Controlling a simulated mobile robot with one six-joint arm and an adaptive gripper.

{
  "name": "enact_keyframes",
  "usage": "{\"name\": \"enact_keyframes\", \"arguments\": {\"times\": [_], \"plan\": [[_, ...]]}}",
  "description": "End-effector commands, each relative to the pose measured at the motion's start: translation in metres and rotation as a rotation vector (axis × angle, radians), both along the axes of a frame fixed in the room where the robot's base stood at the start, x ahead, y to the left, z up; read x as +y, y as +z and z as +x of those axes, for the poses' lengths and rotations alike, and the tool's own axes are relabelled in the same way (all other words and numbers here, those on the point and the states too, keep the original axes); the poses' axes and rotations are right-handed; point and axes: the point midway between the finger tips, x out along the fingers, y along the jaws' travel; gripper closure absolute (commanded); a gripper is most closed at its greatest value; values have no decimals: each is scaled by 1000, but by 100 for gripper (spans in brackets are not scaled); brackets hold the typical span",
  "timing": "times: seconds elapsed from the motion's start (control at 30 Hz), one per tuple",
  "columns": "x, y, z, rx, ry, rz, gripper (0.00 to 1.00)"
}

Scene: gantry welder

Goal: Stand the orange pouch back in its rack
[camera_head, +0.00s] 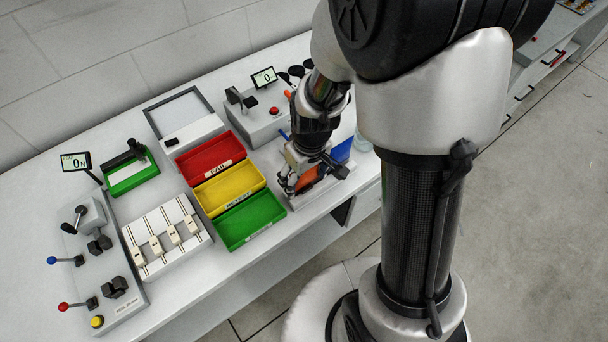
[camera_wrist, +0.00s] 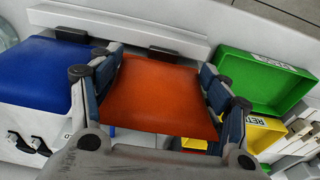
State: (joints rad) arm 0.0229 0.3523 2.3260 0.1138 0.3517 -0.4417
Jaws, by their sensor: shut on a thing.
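The orange pouch (camera_head: 308,177) is mostly covered by my gripper (camera_head: 304,182) in the head view. In the wrist view the orange pouch (camera_wrist: 160,98) fills the space between the two fingers of my gripper (camera_wrist: 158,88), which is shut on its sides. The white rack (camera_head: 322,192) lies under and around the pouch; its long rail (camera_wrist: 125,31) runs just beyond the pouch's far edge in the wrist view. I cannot tell whether the pouch touches the rack or sits in its slot. A blue pouch (camera_head: 342,151) leans in the rack beside it.
Red (camera_head: 210,156), yellow (camera_head: 229,188) and green (camera_head: 250,219) trays stand close left of the rack. A grey device with a small display (camera_head: 264,77) stands behind. The bench's front edge is close to the rack.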

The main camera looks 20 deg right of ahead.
Motion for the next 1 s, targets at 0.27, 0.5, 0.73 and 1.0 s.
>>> {"name": "enact_keyframes", "arguments": {"times": [0.27,0.5,0.73,1.0], "plan": [[0,0,0,-1,0,0,14],[0,0,0,0,0,0,7],[0,1,0,-1,0,0,7],[-2,39,-2,-9,1,0,7]]}}
